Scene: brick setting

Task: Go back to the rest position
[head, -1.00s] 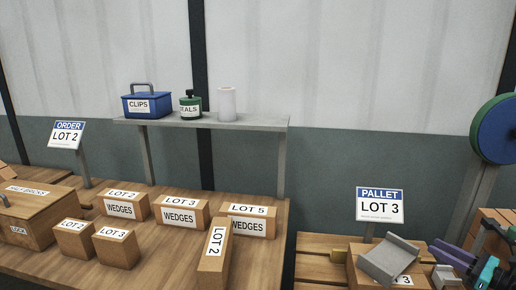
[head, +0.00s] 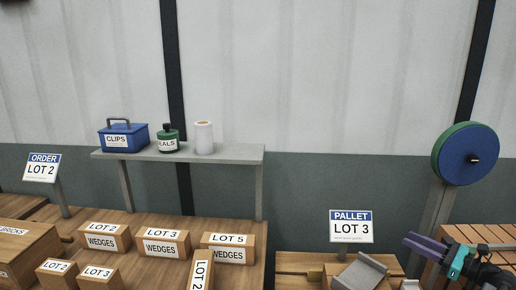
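My gripper (head: 412,241) is at the lower right, with purple fingers pointing left and a teal part behind them. It is to the right of the PALLET LOT 3 sign (head: 351,227), with nothing visible held in it. Whether its fingers are apart or together is not clear from this angle. A grey angled piece (head: 362,274) lies below and left of the gripper, over the pallet area, and is cut by the bottom edge. The gripper looks apart from it.
A wooden table holds several LOT boxes (head: 228,247), with an ORDER LOT 2 sign (head: 42,168) at left. A grey shelf (head: 230,154) carries a blue CLIPS box (head: 124,138), green SEALS tin (head: 168,139) and white roll (head: 204,137). A blue-green reel (head: 465,153) stands right.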

